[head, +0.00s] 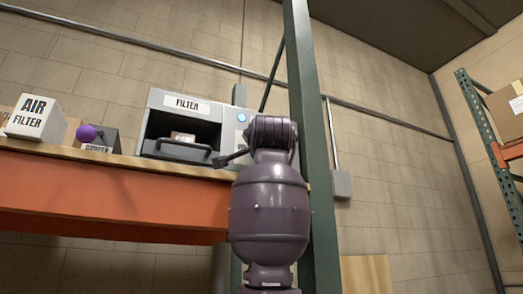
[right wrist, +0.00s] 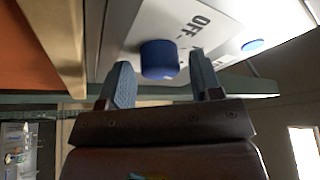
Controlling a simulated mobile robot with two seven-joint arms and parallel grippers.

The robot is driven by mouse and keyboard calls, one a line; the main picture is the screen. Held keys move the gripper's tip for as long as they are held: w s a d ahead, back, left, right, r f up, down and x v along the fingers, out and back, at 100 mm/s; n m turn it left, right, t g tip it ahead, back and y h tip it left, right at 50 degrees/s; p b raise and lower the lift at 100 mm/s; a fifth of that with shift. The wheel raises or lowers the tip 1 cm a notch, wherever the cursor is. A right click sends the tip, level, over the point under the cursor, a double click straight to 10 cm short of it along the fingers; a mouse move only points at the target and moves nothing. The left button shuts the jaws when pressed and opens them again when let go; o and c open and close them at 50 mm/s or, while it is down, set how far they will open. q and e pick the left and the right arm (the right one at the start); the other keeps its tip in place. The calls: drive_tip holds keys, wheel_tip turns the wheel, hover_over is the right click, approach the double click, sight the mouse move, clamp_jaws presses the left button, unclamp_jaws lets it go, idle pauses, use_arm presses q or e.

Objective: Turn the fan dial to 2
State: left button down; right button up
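The blue fan dial (right wrist: 158,58) is a round knob on a white panel (right wrist: 215,22) marked OFF in the right wrist view. My right gripper (right wrist: 162,76) is open, with one finger on each side of the dial. Gaps show between the dial and both fingers, so it is not gripped. In the head view the grey filter unit (head: 157,101) stands on the shelf, and my right arm hides the lower part of its panel. The dial is hidden there, and its pointer cannot be read. My left gripper is not in view.
A second blue knob or button (right wrist: 252,45) sits on the same panel, and it seems to show in the head view (head: 241,117). An air filter box (head: 36,118) and a purple ball on a grey box (head: 86,133) stand left. A green post (head: 318,150) rises right of the unit.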

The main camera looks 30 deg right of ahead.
drive_tip(key=shift+o, duration=0.3)
drive_tip(key=shift+s, duration=0.1)
drive_tip(key=b+v, duration=0.3)
drive_tip(key=v, duration=0.7)
drive_tip(key=shift+s, duration=0.35)
drive_tip(key=shift+a+f, duration=0.15)
